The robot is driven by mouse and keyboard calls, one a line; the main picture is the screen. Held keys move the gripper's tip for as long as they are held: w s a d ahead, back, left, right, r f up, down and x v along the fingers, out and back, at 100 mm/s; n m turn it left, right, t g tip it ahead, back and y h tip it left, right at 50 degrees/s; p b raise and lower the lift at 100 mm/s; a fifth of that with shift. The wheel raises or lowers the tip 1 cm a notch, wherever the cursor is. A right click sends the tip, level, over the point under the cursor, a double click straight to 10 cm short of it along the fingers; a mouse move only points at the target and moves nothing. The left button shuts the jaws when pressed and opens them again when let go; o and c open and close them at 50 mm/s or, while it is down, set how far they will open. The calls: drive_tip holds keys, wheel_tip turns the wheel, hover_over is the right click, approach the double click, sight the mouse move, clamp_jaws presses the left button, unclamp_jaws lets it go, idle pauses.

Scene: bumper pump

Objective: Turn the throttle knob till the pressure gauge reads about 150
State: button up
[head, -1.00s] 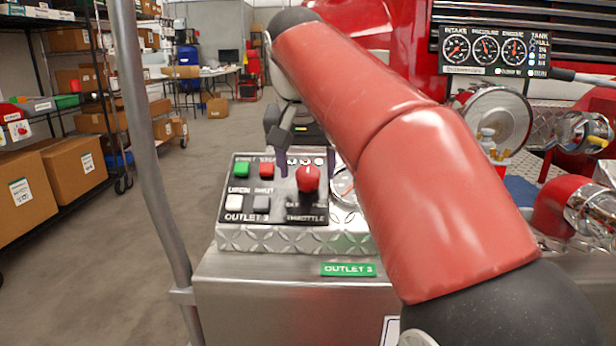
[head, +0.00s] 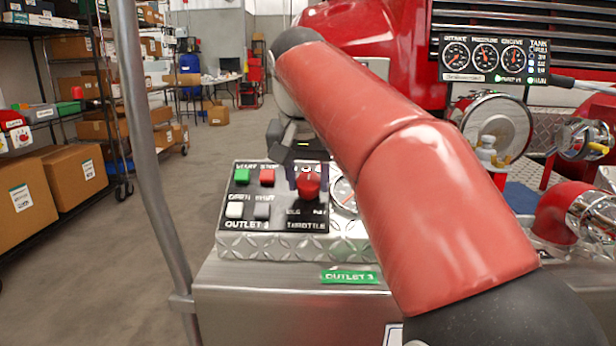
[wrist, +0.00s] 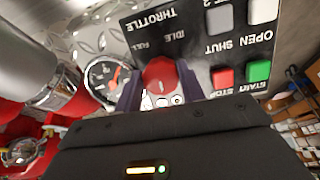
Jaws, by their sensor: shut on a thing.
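The red throttle knob (head: 308,186) stands on the black control panel (head: 268,212), above the word THROTTLE. My gripper (head: 307,172) reaches down on it from behind. In the wrist view the two dark fingers (wrist: 160,88) are on either side of the knob (wrist: 159,73) and shut on it.
Green (head: 242,176) and red (head: 267,177) buttons and two paler ones share the panel. A gauge display (head: 490,55) hangs at upper right. A grey pole (head: 157,150) stands at left. Red-and-chrome pipe fittings (head: 570,207) lie at right.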

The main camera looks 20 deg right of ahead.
drive_tip(key=shift+r, duration=0.1)
drive_tip(key=shift+m+y+p, duration=0.4)
drive_tip(key=shift+m+p, duration=0.5)
drive_tip(key=shift+m, duration=1.7)
drive_tip(key=o, duration=1)
drive_tip(key=p+v, duration=0.2)
drive_tip(key=v, duration=0.5)
drive_tip(key=shift+s+r, duration=0.25)
